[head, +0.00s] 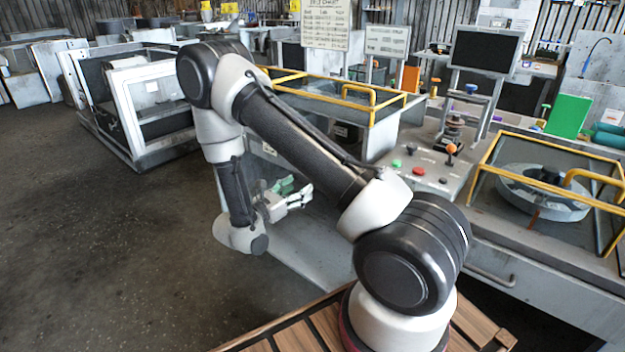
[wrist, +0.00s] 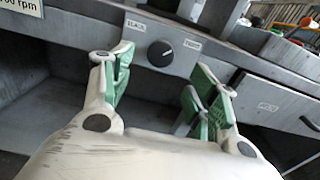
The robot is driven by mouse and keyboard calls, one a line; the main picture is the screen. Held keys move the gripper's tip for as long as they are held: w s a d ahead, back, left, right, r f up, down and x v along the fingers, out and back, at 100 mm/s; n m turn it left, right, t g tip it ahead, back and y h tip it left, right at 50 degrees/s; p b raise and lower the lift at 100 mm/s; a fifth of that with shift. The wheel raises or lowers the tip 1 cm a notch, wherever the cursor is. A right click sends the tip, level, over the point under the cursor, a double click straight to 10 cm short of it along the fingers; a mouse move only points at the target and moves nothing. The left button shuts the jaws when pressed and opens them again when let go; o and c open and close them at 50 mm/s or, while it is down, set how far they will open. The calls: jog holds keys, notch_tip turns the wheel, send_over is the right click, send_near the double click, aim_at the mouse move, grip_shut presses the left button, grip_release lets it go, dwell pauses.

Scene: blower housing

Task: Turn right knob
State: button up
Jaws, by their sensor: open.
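A round black knob (wrist: 160,53) with a pale pointer mark sits on the grey front panel (wrist: 105,39), between two small white labels, in the wrist view. The label on its left appears to read "BLACK"; the other is too blurred to read. My gripper (wrist: 157,72) is open and empty, with green-padded fingers on either side of the knob in the picture. No contact with the knob shows. In the head view my gripper (head: 296,192) hangs in front of the grey console, and the knob cannot be made out there.
A drawer (wrist: 270,106) with a handle is at the right in the wrist view. In the head view, the console top holds a red button (head: 418,171), a green button (head: 397,163) and an orange-topped lever (head: 451,149). A yellow-framed cover stands over a ring-shaped housing (head: 540,203). Open floor lies left.

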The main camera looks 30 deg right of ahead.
jog(key=x, duration=0.7)
jog(key=shift+d+r, duration=0.2)
jog(key=shift+d, duration=0.15)
jog(key=shift+w, duration=0.1)
jog(key=c, duration=1)
